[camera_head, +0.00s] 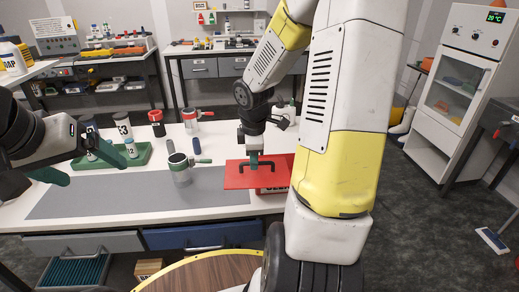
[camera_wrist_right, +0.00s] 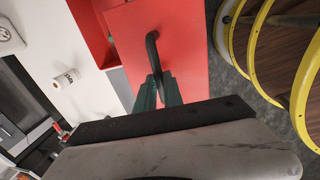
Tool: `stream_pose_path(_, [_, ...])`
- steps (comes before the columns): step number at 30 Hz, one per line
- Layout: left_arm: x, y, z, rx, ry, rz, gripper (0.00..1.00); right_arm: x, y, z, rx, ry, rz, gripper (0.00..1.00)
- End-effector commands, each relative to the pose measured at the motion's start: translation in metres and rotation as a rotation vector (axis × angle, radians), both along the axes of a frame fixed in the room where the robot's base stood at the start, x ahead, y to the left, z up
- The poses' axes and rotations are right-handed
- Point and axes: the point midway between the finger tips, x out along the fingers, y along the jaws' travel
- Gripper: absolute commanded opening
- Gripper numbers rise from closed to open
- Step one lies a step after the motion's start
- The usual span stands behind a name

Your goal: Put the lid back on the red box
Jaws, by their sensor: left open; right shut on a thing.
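The red lid (camera_head: 236,176) is a flat plate with a dark bar handle. My right gripper (camera_head: 256,165) is shut on that handle; in the right wrist view the teal fingers (camera_wrist_right: 158,90) close on the handle (camera_wrist_right: 153,50). The red box (camera_head: 273,190), with partly hidden lettering on its front, is under the lid's right part, and the lid sticks out to its left. In the right wrist view part of the open box (camera_wrist_right: 92,32) shows beside the lid (camera_wrist_right: 192,40). Whether they touch, I cannot tell. My left gripper (camera_head: 82,166) is open and empty at the left.
Red-topped containers (camera_head: 157,123) are behind. The mat's front is clear. My right arm hides the bench's right end.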

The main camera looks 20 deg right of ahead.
Motion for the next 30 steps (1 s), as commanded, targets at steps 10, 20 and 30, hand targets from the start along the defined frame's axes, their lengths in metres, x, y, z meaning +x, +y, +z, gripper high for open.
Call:
stream_pose_path(10, [0.000, 0.000, 0.000, 0.000, 0.000, 0.000, 0.90, 0.026, -0.038, -0.002, 0.002, 0.001, 0.051, 0.00])
stream_pose_path(20, [0.000, 0.000, 0.000, 0.000, 0.000, 0.000, 0.90, 0.079, -0.106, -0.010, 0.002, 0.000, 0.052, 0.00])
stream_pose_path(30, [0.000, 0.000, 0.000, 0.000, 0.000, 0.000, 0.90, 0.098, -0.128, -0.018, 0.001, 0.003, 0.057, 0.00])
